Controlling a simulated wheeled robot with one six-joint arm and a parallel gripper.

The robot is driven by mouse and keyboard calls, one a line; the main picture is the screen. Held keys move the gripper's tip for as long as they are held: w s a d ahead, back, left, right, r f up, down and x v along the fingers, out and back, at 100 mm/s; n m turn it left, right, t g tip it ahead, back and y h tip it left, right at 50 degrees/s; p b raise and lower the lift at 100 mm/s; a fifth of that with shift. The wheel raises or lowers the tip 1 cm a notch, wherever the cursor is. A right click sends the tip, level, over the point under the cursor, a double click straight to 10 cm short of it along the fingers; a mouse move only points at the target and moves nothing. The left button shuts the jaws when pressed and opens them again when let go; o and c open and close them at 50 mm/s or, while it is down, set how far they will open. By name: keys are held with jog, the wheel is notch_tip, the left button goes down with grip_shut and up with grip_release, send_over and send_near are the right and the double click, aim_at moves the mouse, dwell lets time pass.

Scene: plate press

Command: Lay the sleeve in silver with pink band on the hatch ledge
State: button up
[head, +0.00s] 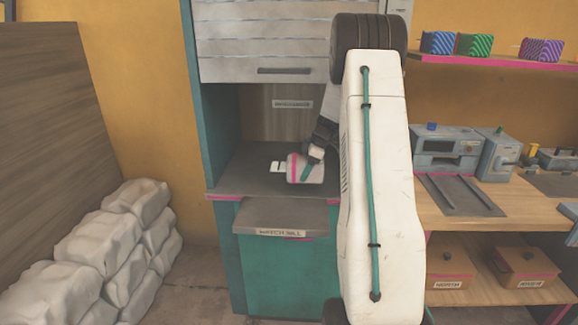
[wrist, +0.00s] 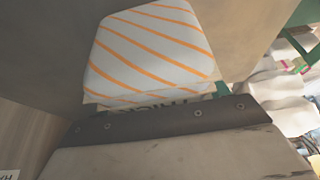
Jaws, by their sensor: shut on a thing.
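A rounded silver-white sleeve with a pink band (head: 312,172) shows at the end of my arm in the head view, low over the hatch ledge (head: 250,172). My gripper (head: 313,157) is shut on it. In the wrist view, a pale block face with orange diagonal stripes (wrist: 150,50) fills the upper middle. I cannot tell whether this is another side of the same sleeve. I cannot tell whether the sleeve touches the ledge. My forearm hides the right part of the hatch.
A raised slatted shutter (head: 260,40) hangs above the opening. A lower sill (head: 280,215) juts out in front. White sacks (head: 105,240) are stacked at left. A bench with machines (head: 447,150) and a shelf with striped sleeves (head: 473,45) are at right. The ledge's left part looks clear.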

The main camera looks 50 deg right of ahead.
jog(key=w+d, duration=0.2)
jog(key=w, duration=0.3)
jog(key=w+d+f, duration=0.1)
jog(key=w+d, duration=0.1)
jog(key=w, duration=0.2)
jog(key=w+d, duration=0.2)
jog(key=w, duration=0.3)
jog(key=shift+w+f, duration=0.3)
jog(key=shift+f, duration=1.65)
jog(key=shift+f, duration=0.2)
jog(key=o, duration=1.1)
jog(key=shift+s, duration=0.1)
jog(key=shift+o, duration=0.2)
jog(key=shift+r, duration=0.15)
jog(key=shift+s+d+r, duration=0.45)
jog(key=shift+s+r, duration=0.05)
jog(key=shift+r, duration=0.05)
jog(key=s+d, duration=0.3)
jog(key=s, duration=0.1)
jog(key=s+d, duration=0.4)
jog(key=shift+s+d, duration=0.15)
jog(key=shift+s, duration=0.1)
